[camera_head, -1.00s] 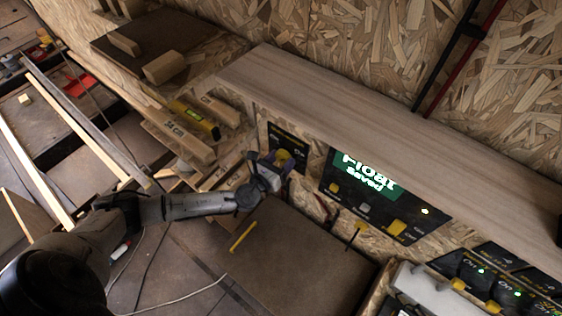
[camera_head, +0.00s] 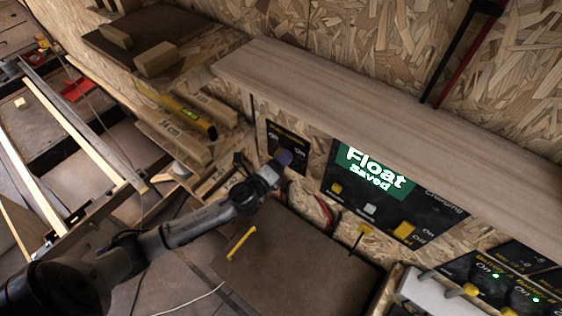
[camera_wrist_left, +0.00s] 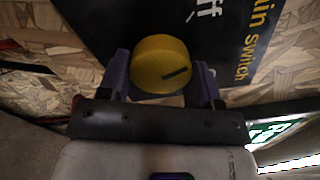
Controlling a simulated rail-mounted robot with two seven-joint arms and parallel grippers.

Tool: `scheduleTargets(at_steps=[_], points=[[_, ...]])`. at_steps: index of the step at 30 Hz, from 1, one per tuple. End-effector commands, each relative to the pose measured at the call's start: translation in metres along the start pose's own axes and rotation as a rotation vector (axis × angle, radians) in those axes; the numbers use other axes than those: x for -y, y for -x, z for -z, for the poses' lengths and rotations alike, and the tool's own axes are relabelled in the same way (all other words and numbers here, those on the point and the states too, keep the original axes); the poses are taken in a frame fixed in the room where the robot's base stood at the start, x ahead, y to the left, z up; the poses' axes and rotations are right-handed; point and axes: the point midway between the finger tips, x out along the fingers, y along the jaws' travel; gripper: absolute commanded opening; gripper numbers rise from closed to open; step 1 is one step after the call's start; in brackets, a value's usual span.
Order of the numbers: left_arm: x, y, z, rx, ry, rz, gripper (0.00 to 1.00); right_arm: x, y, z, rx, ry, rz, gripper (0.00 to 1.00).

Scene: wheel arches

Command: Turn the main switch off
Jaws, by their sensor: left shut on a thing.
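The main switch is a round yellow knob (camera_wrist_left: 155,58) with a dark line on its face, on a black panel (camera_wrist_left: 110,25) lettered "ain Switch" and "ff" in the left wrist view. The line points right and slightly up in that view. My left gripper (camera_wrist_left: 160,78) has its purple fingers on either side of the knob and is shut on it. In the head view, my left gripper (camera_head: 284,158) is at the black switch panel (camera_head: 272,140) and hides the knob. My right gripper is not in view.
A wooden shelf (camera_head: 350,105) runs above both. A brown board (camera_head: 290,255) lies below. More black panels with yellow knobs are at lower right.

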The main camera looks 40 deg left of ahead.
Motion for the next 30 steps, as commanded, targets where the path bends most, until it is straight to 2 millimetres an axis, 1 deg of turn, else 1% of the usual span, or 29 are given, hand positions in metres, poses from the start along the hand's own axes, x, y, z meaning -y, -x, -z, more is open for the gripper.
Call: scheduleTargets(at_steps=[6, 15, 22, 30], points=[[0.0007, -0.0001, -0.0003, 0.002, 0.185, 0.0, 0.35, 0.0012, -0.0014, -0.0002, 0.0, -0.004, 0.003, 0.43], [0.0012, 0.0, -0.0003, 0.001, 0.365, 0.0, 0.35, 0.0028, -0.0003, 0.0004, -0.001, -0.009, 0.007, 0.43], [0.0012, -0.0001, -0.0004, 0.001, 0.436, -0.001, 0.35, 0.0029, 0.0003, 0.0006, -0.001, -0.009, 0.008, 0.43], [0.0011, -0.0001, -0.0003, 0.0, 0.463, -0.001, 0.35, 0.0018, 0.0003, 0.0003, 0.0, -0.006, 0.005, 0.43]])
